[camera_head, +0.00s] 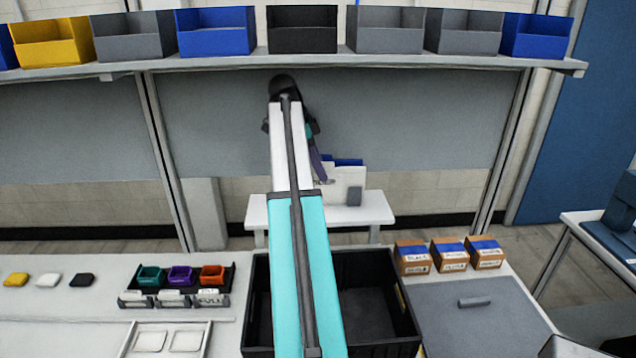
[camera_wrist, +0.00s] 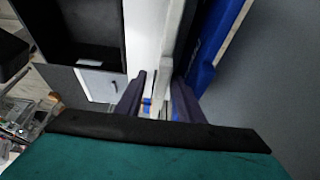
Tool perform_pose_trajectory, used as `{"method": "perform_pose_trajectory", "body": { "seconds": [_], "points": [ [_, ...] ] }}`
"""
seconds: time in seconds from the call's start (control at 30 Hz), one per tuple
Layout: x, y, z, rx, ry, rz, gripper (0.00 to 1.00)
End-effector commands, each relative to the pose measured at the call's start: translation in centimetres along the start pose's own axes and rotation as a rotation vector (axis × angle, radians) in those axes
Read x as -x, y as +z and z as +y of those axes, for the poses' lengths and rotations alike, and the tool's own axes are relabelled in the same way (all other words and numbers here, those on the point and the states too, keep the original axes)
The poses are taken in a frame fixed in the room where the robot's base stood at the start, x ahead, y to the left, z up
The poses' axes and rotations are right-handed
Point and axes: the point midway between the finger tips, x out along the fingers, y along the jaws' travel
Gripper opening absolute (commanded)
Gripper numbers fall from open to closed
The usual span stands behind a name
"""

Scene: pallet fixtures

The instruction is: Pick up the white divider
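The white divider (camera_wrist: 172,45) shows in the wrist view as a pale upright panel seen edge-on, running up from between my fingers. A white panel (camera_head: 346,182) stands upright on the small white table in the head view; I cannot tell whether it is the divider or part of its holder. My gripper (camera_wrist: 159,80) has its two dark fingers apart, with the panel's edge in or just beyond the gap. The right finger is very close to the panel; contact cannot be told. In the head view my arm mostly hides the gripper.
A blue panel (camera_wrist: 215,35) stands just right of the white one in the wrist view. The small white table (camera_head: 375,208) carries them. A black crate (camera_head: 395,310) and labelled boxes (camera_head: 449,255) stand nearer. A shelf of bins (camera_head: 400,62) spans above.

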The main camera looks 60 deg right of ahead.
Motion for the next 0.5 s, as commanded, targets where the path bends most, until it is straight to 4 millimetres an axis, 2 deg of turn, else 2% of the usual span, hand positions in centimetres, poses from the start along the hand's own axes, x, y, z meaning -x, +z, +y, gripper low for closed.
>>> {"method": "perform_pose_trajectory", "body": {
  "seconds": [0.3, 0.5],
  "points": [
    [-3.0, 0.0, 0.1, 0.0, 0.0, 0.0, 0.34],
    [-3.5, 0.0, 0.0, 0.001, -0.001, 0.0, 0.34]
  ]
}}
